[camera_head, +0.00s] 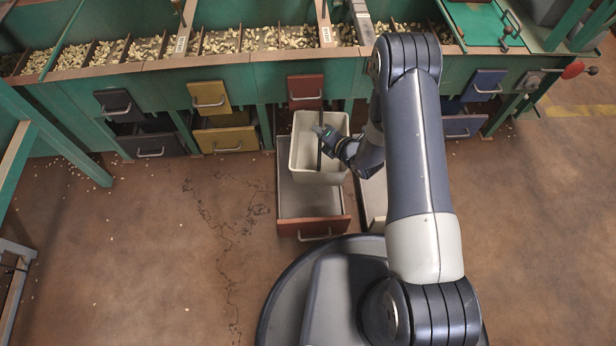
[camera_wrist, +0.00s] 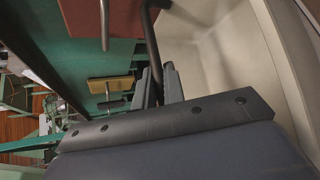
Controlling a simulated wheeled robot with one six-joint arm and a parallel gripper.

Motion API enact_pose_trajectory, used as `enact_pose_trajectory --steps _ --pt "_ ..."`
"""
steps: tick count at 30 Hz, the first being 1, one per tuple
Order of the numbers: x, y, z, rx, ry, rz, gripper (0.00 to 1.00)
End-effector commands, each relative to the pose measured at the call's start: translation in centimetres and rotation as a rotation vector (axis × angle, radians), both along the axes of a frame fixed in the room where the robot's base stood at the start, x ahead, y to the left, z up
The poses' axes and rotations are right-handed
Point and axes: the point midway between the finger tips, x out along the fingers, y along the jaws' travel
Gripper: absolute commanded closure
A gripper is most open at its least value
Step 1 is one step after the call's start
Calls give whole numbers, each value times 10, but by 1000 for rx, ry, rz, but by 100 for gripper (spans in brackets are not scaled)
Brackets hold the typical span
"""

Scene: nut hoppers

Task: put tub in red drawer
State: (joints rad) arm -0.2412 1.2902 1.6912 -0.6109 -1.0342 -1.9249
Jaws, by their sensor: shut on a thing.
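The tub (camera_head: 318,178) is an off-white open box with a dark handle bar across it. It is over the back part of the open lower red drawer (camera_head: 313,226); I cannot tell if it touches the drawer's floor. My gripper (camera_head: 325,133) is shut on the tub's handle. In the wrist view the fingers (camera_wrist: 162,85) close around the dark handle, and the tub's pale inner wall (camera_wrist: 215,50) fills the right side. The drawer's grey floor shows in front of the tub. The tub hides the drawer's rear.
An upper red drawer (camera_head: 305,91) is above. Yellow drawers (camera_head: 226,139) and dark drawers (camera_head: 150,145) lie left, blue drawers (camera_head: 463,126) right. A pale container (camera_head: 373,200) right of the red drawer is partly hidden by my arm. Hoppers of nuts line the top.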

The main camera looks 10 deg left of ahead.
Motion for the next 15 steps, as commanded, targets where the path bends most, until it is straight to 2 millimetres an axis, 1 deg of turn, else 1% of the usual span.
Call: enact_pose_trajectory --steps 1,3,6,8,11,15 --pt "-7 11 -9 3 2 45 100" --pt "-14 22 -17 5 6 90 100" --pt "-20 30 -26 7 9 126 100" --pt "-21 32 -32 8 10 136 100" --pt "-22 32 -49 8 11 138 100" --pt "-22 32 -77 8 9 137 100"
